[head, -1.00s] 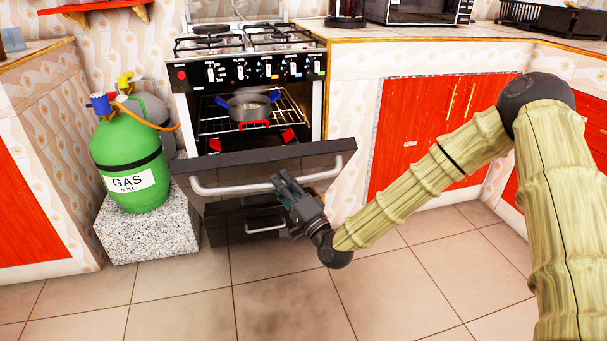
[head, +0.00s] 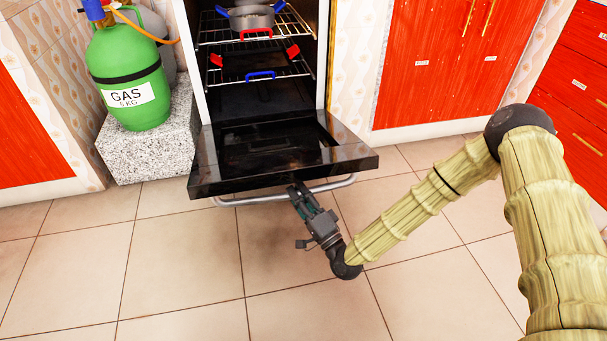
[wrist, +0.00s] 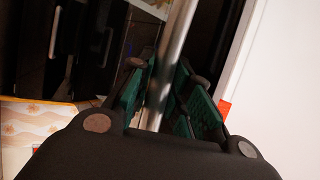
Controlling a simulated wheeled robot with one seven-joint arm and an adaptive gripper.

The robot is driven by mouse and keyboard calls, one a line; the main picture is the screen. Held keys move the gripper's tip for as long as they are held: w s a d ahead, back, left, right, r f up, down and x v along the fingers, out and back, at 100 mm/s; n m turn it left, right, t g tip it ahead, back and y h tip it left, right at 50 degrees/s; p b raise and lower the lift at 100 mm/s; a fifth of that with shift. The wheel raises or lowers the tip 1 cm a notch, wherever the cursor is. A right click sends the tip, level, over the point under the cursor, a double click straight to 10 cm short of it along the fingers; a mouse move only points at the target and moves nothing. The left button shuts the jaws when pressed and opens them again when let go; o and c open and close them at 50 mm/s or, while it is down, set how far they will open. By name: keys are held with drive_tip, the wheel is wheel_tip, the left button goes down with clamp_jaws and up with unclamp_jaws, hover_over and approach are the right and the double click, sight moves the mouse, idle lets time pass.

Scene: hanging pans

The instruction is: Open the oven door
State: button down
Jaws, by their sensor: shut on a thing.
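The oven door (head: 270,152) is folded down to about level, its dark glass inner face up. Its silver bar handle (head: 250,199) runs along the front edge, below the door. My gripper (head: 298,190) is at the handle, right of its middle, with the fingertips partly hidden by the door edge. In the wrist view the handle bar (wrist: 172,65) passes between the green-padded fingers, and my gripper (wrist: 165,95) is shut on it. The oven cavity (head: 255,95) is open to view.
A pot with blue handles (head: 252,18) sits on the upper oven rack. A green gas bottle (head: 125,75) stands on a speckled block (head: 150,155) at left. Red cabinets (head: 430,70) are at right. The tiled floor (head: 200,270) in front is clear.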

drive_tip(key=shift+s+a+f+b, duration=0.1)
drive_tip(key=shift+s+f+b, duration=0.1)
drive_tip(key=shift+f, duration=0.9)
drive_tip(key=shift+s+f+b, duration=0.15)
drive_tip(key=shift+f+b, duration=0.05)
drive_tip(key=shift+f, duration=0.85)
drive_tip(key=c, duration=1.3)
unclamp_jaws()
drive_tip(key=shift+a, duration=0.1)
drive_tip(key=shift+d, duration=0.2)
drive_tip(key=v, duration=1.2)
